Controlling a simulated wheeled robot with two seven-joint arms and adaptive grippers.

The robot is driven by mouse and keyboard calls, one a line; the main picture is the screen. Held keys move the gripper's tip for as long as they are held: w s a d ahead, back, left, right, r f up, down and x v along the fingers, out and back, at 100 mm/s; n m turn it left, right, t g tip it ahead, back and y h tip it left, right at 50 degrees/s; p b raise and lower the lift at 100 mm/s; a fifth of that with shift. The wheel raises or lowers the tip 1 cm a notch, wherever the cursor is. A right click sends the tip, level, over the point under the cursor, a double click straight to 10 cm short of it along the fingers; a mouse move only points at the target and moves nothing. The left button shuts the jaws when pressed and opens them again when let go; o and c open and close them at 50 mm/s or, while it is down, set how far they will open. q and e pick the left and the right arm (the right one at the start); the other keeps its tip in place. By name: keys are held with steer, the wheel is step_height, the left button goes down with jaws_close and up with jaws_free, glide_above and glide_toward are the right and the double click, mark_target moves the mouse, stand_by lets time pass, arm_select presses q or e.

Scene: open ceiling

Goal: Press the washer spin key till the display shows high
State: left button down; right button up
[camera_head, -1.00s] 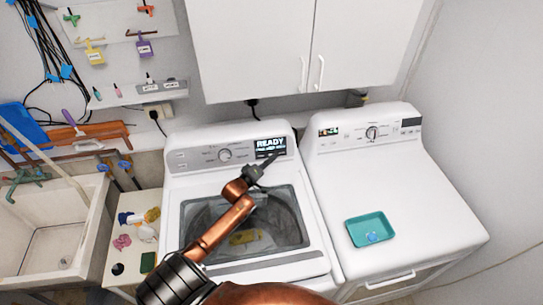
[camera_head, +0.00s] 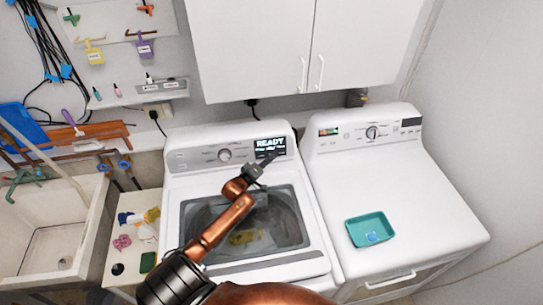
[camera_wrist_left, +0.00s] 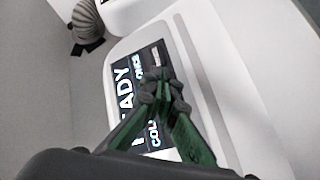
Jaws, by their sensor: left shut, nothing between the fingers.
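The washer (camera_head: 185,185) is white with a see-through lid and stands in the middle of the head view. Its display (camera_head: 270,142) is lit and reads "READY" on the top line; the smaller line below is hard to read there. In the left wrist view the display (camera_wrist_left: 122,85) shows "READY" and part of a line that seems to start with "COL". My left gripper (camera_head: 274,156) is shut and empty, with its tips at the lower part of the display; the wrist view shows the closed fingertips (camera_wrist_left: 163,90) covering part of it. I cannot tell whether they touch.
A dial (camera_head: 225,155) sits left of the display. A white dryer (camera_head: 440,190) stands to the right with a teal tray (camera_head: 355,233) on top. A sink (camera_head: 50,235) and a small side table (camera_head: 130,255) are at the left. White cabinets (camera_head: 255,50) hang above.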

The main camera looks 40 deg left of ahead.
arm_select(q)
steer(key=shift+w+a, duration=0.15)
steer(key=shift+a, duration=0.05)
stand_by(0.3)
stand_by(0.3)
steer(key=shift+s+d+r+p, duration=0.2)
steer(key=shift+s+d+p, duration=0.15)
steer(key=shift+p, duration=0.3)
steer(key=shift+s+d, duration=0.1)
steer(key=shift+d, duration=0.1)
steer(key=d+p, duration=0.1)
steer(key=s+r+p, duration=0.1)
steer(key=p, duration=0.1)
steer(key=shift+s+d+r, duration=0.1)
steer(key=shift+s+d, duration=0.15)
steer(key=shift+d, duration=0.15)
steer(key=shift+s+d+r+p, duration=0.25)
steer(key=shift+s+d+p, duration=0.6)
steer(key=shift+p, duration=0.3)
